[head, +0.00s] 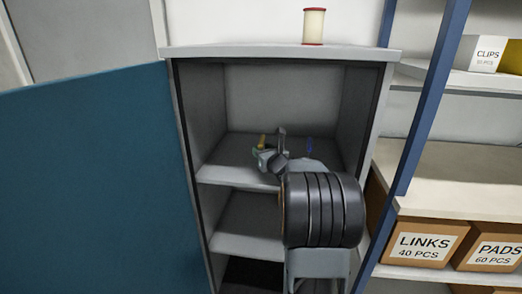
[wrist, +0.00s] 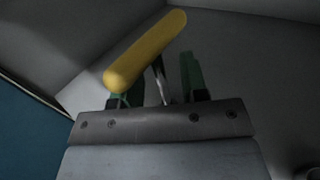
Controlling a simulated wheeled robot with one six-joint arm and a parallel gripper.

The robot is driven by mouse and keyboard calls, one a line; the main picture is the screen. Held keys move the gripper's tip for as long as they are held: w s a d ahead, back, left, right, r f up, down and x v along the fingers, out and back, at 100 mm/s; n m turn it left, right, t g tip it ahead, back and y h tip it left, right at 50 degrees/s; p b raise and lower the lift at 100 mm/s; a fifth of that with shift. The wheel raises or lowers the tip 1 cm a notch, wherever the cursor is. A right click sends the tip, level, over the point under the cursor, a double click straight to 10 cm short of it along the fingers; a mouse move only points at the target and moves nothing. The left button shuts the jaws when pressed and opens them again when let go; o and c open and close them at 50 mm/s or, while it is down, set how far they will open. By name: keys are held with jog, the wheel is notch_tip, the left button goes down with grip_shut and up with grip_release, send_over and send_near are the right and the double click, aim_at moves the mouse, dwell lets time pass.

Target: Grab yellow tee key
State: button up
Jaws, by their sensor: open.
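The yellow tee key shows large in the wrist view (wrist: 146,49): a thick yellow crossbar slanting up to the right, with a thin metal shaft below it. In the head view its yellow part (head: 262,141) shows small on the cabinet's upper inside shelf. My gripper (head: 268,153) reaches into the cabinet at the key. In the wrist view my gripper (wrist: 160,85) has its green fingers apart, with the shaft between them. The crossbar covers part of the left finger. Whether either finger touches the shaft I cannot tell.
The cabinet's blue door (head: 90,170) stands open at the left. A cream spool (head: 313,26) stands on the cabinet top. Boxes marked LINKS (head: 418,242) and PADS (head: 492,250) sit on the right rack.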

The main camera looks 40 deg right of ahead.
grip_shut()
dwell(0.3)
jog(key=shift+r, duration=0.1)
